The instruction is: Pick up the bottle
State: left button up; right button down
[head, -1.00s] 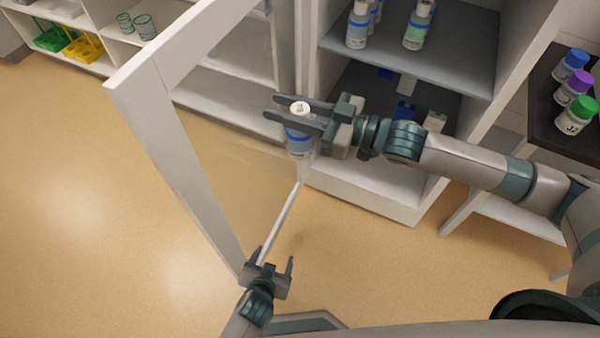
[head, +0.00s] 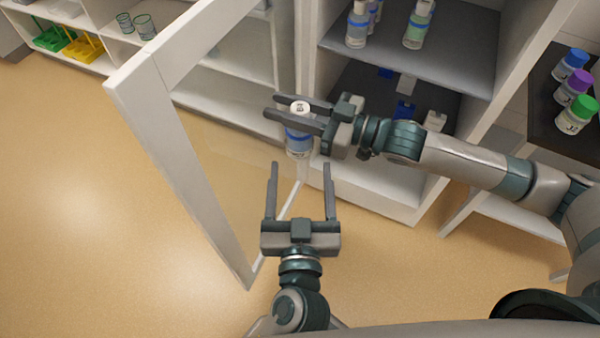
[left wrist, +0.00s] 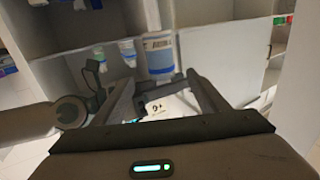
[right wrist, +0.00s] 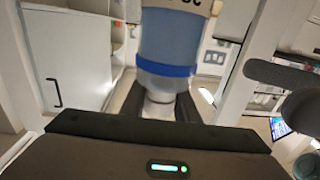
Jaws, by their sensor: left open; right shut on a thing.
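The bottle (head: 299,143) has a white cap, a pale label and a blue band. It is held upright in front of the open cabinet. My right gripper (head: 290,111) is shut on it near the cap. In the right wrist view the bottle (right wrist: 167,45) looms large, its narrow end between the fingers. My left gripper (head: 300,192) is open and empty, below the bottle in the head view, its fingers pointing up toward it. The left wrist view shows a blue-banded bottle (left wrist: 159,55) beyond the open fingers; a white marked surface lies between them.
A white-framed glass door (head: 185,160) stands open on the left. The cabinet has a grey upper shelf (head: 450,65) with several bottles. A dark-topped table (head: 545,115) at the right holds three capped bottles. Open floor lies to the left.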

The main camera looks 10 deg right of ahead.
aim_at(300, 138)
pick_arm(q)
jog(key=shift+s+a+r, duration=0.1)
jog(key=shift+r, duration=0.4)
jog(key=shift+w+d, duration=0.2)
jog(key=shift+w, duration=1.8)
jog(key=shift+w+d, duration=0.2)
jog(key=shift+w, duration=1.8)
jog(key=shift+w+d, duration=0.2)
jog(key=shift+w, duration=1.8)
jog(key=c, duration=1.3)
pick_arm(e)
jog(key=c, duration=1.8)
grip_release()
jog(key=o, duration=0.5)
